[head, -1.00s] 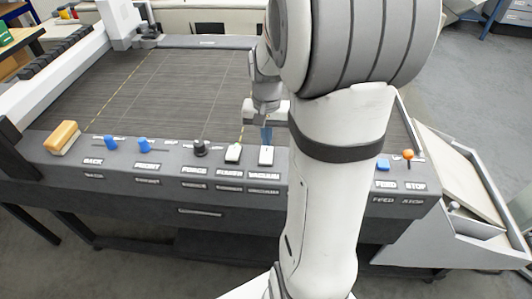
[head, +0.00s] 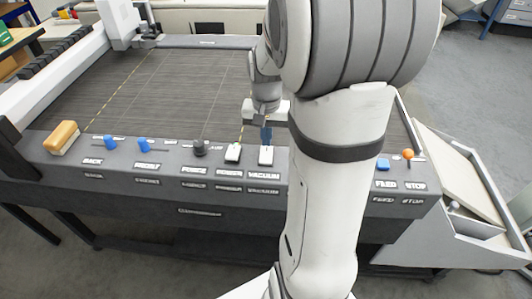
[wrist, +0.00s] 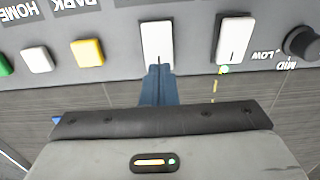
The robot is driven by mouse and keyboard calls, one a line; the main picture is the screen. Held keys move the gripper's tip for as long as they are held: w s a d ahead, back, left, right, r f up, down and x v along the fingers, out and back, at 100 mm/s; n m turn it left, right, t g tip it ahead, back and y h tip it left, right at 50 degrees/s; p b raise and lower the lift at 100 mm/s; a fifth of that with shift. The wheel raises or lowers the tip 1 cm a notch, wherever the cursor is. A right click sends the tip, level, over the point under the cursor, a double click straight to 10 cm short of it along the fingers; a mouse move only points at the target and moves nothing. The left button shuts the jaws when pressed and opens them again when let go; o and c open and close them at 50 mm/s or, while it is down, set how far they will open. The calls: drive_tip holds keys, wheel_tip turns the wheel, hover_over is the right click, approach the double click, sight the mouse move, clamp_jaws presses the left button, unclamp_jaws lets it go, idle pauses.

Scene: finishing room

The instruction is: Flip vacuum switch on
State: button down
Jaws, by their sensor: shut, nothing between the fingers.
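The vacuum switch (head: 266,157) is a white rocker on the dark front panel, above the printed VACUUM label. It also shows in the wrist view (wrist: 157,40) at the top middle. My gripper (head: 266,142) has blue fingers, shut and empty. In the wrist view the fingertips (wrist: 160,68) are at the near end of the vacuum switch and overlap it. I cannot tell whether they touch it. No lit lamp shows by this switch; the fingers cover the spot at its near end. I cannot tell which way the rocker is tilted.
A black knob (head: 200,148) and blue sliders (head: 143,145) are further left in the head view. A yellow button (wrist: 88,52) is near. The flat cutting bed (head: 180,85) is clear.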

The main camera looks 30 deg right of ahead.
sight(266, 149)
drive_tip(key=shift+f+b, duration=0.65)
drive_tip(key=shift+f, duration=0.3)
drive_tip(key=shift+r, duration=0.15)
wheel_tip(266, 149, up, 7)
drive_tip(key=p, duration=0.5)
drive_tip(key=shift+p, duration=0.3)
idle(0.5)
drive_tip(key=s+a+r+n+t, duration=0.1)
drive_tip(key=s+a+r+n, duration=0.1)
drive_tip(key=s+a, duration=0.4)
drive_tip(key=s+a+r+n+t, duration=0.2)
drive_tip(key=s+a+r+n, duration=0.1)
drive_tip(key=s+a, duration=0.3)
drive_tip(key=shift+s+a+r+n, duration=0.2)
drive_tip(key=shift+s+n, duration=0.1)
drive_tip(key=shift+n, duration=0.6)
